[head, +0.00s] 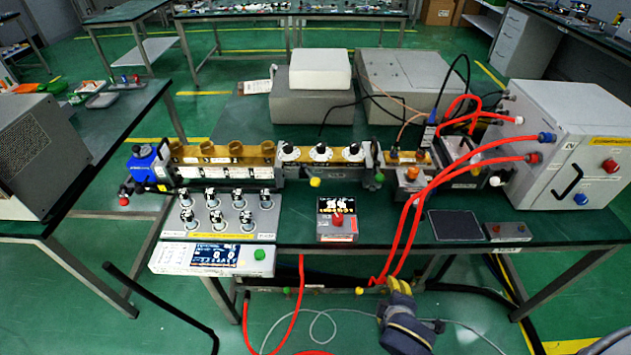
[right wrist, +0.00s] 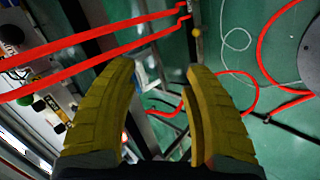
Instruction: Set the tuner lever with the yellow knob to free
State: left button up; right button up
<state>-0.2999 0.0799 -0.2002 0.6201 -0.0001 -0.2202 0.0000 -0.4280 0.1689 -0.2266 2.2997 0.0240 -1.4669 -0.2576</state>
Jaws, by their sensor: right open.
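A yellow knob (head: 315,182) shows just below the three-dial tuner section (head: 320,155) on the bench. Its lever is too small to make out, so I cannot tell its setting. Another yellow knob (head: 359,291) sits on the low rail under the bench's front edge. In the right wrist view a yellow knob (right wrist: 197,32) shows beyond the fingertips, near the red hoses. My right gripper (head: 400,284) has yellow fingers and is in front of the bench, right of the low rail's yellow knob. It is open and empty. My left gripper is not in view.
Red hoses (head: 408,215) loop from the white cabinet (head: 570,140) down past the bench edge, close to my right gripper. A small box with a red button (head: 337,228) stands at the front edge. A display unit (head: 213,258) is at left. A dark pad (head: 455,225) lies at right.

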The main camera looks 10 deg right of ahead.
jog(key=w+a+r+n+t+y, duration=0.1)
jog(key=w+a+r+n+t, duration=0.1)
jog(key=w+a+r+n, duration=0.3)
jog(key=w+a+r+n+t, duration=0.1)
jog(key=w+r+n, duration=0.3)
jog(key=r, duration=0.2)
jog(key=n+t+y, duration=0.3)
jog(key=n, duration=1.1)
send_near(317, 182)
jog(key=x, duration=1.1)
jog(key=shift+w+f, duration=0.25)
jog(key=shift+f, duration=0.05)
jog(key=shift+c, duration=0.2)
jog(key=c, duration=1)
grip_shut()
jog(key=shift+r, duration=0.1)
